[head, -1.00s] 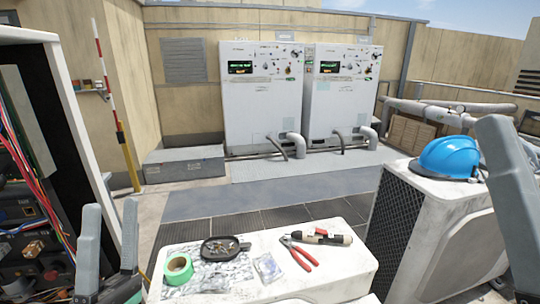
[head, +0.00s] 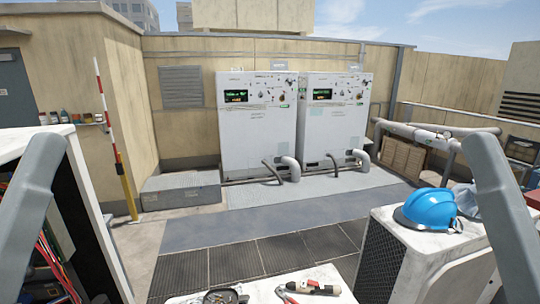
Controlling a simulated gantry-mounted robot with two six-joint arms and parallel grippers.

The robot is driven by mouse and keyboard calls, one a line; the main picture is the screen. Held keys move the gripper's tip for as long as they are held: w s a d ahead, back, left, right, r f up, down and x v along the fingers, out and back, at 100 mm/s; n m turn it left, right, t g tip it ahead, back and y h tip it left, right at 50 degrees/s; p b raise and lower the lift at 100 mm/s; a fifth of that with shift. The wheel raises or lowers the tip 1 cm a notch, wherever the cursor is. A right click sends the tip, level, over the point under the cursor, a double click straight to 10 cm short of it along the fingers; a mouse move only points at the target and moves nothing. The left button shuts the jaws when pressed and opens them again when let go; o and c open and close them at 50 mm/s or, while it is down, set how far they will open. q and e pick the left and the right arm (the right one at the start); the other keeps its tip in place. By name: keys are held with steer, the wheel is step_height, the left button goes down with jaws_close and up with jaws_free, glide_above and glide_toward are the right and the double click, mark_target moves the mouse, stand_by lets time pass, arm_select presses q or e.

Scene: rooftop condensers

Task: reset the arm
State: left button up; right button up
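My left arm's grey link rises along the left edge of the head view, in front of an open cabinet. My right arm's grey link slants along the right edge, in front of the condenser unit with the blue helmet. The two links stand roughly mirrored at either side. Neither gripper's fingertips show, so I cannot see whether they are open or hold anything.
A white worktop (head: 252,291) at the bottom carries a black tray (head: 222,297), red pliers (head: 287,294) and a screwdriver-like tool (head: 318,287). A blue helmet (head: 429,209) sits on a condenser unit (head: 392,262). An open cabinet (head: 92,215) stands left. The middle floor is clear.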

arm_select(q)
step_height(320, 180, up, 20)
steer(key=p, duration=1.6)
arm_select(e)
step_height(320, 180, up, 20)
arm_select(q)
step_height(320, 180, down, 61)
steer(key=b, duration=6)
steer(key=shift+b, duration=0.4)
arm_select(e)
step_height(320, 180, down, 61)
arm_select(q)
step_height(320, 180, up, 61)
steer(key=p, duration=6)
steer(key=shift+f+p, duration=0.15)
steer(key=shift+p, duration=0.2)
arm_select(e)
step_height(320, 180, up, 61)
steer(key=shift+f, duration=0.15)
arm_select(q)
step_height(320, 180, down, 61)
steer(key=b, duration=6)
steer(key=shift+r+b, duration=0.2)
steer(key=shift+b, duration=0.15)
arm_select(e)
step_height(320, 180, down, 61)
steer(key=shift+r, duration=0.2)
